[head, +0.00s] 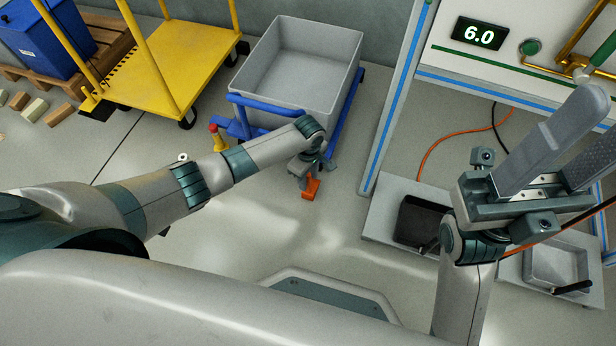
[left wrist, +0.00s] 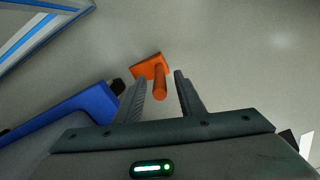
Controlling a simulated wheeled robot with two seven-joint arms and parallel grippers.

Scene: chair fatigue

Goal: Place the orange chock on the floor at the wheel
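The orange chock (head: 311,189) is at the floor beside the blue cart frame, near its front right corner. In the left wrist view the chock (left wrist: 148,67) shows a flat block and a round handle (left wrist: 160,84) pointing towards the camera. A dark wheel (left wrist: 118,86) of the cart is just left of it, with a small gap. My left gripper (head: 306,172) points down over the chock. Its two fingers (left wrist: 161,86) stand apart on either side of the handle, with visible gaps. My right gripper (head: 572,135) is raised at the right, fingers apart and empty.
The blue cart (head: 343,125) carries a grey bin (head: 300,65). A yellow trolley (head: 160,70) stands at the left. Grey trays (head: 385,215) and an orange cable (head: 440,138) lie to the right. The floor in front of the cart is clear.

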